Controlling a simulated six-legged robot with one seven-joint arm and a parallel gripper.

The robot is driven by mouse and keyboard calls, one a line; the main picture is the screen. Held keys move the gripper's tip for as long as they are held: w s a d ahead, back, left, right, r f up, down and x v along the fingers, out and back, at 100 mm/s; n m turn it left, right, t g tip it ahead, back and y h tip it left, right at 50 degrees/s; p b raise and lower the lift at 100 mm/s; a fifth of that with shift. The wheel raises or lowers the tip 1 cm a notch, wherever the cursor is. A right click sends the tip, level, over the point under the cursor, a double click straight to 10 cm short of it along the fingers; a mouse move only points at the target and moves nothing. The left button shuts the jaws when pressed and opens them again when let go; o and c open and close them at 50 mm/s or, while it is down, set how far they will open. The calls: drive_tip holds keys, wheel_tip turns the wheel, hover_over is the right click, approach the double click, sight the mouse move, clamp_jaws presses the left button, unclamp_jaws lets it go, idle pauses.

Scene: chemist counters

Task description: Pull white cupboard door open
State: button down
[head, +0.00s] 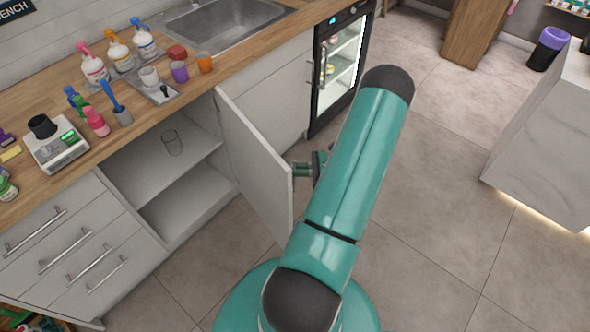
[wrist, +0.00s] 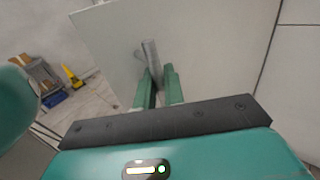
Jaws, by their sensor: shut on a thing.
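The white cupboard door (head: 257,165) stands wide open, swung out from the counter on its right-hand side. The cupboard interior (head: 165,165) shows a shelf with a clear glass on it. My gripper (head: 301,169) is at the outer face of the door near its free edge, partly hidden by my arm. In the wrist view, my gripper's two green fingers (wrist: 160,84) are shut on the grey door handle (wrist: 151,56), with the white door (wrist: 205,50) behind it.
A wooden counter (head: 135,103) above holds bottles, cups and a scale. White drawers (head: 60,245) are left of the cupboard. A black-framed glass-door fridge (head: 340,70) stands to the right. Grey tiled floor (head: 440,190) is clear to the right, up to a marble-look island (head: 545,135).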

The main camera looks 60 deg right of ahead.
idle(0.5)
drive_tip(key=c, duration=1.6)
unclamp_jaws()
drive_tip(key=v, duration=1.3)
drive_tip(key=shift+s+d, duration=0.15)
drive_tip(key=shift+s, duration=0.2)
